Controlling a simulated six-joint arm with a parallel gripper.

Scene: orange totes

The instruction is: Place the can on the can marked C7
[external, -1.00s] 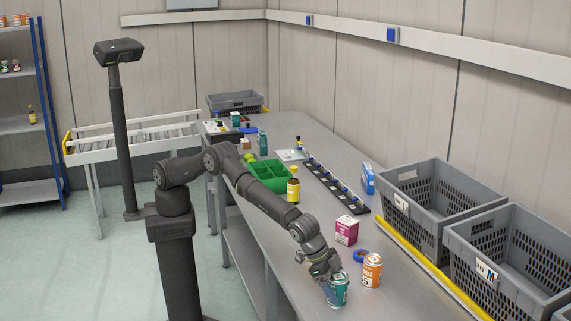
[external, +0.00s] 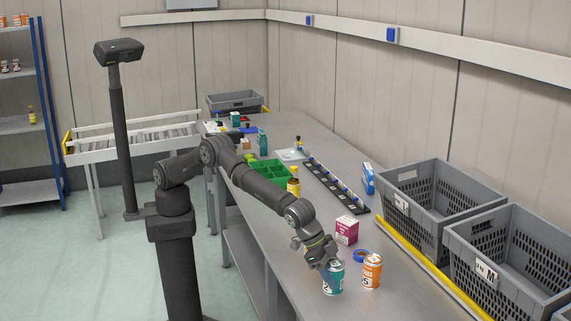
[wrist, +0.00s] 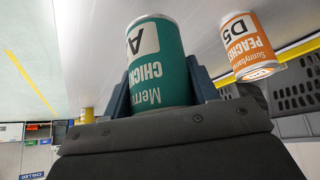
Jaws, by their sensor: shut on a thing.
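A teal can (external: 333,281) with a white panel is between the two fingers of my gripper (external: 325,270) near the front of the bench. In the wrist view the teal can (wrist: 158,62) shows part of the words "Merr" and "CHICK" and a letter A, with the rest of its mark hidden. My gripper (wrist: 160,88) is shut on it, one finger on each side. I cannot tell whether its base touches the bench. An orange peach can (external: 371,271) stands just to its right, apart from it. In the wrist view the orange can (wrist: 246,46) reads D5. I see no can marked C7.
A blue tape roll (external: 361,256) and a magenta box (external: 347,230) lie behind the cans. Grey totes (external: 437,200) line the right side past a yellow strip (external: 413,259). A green divided bin (external: 268,174) and a yellow bottle (external: 293,186) stand farther back.

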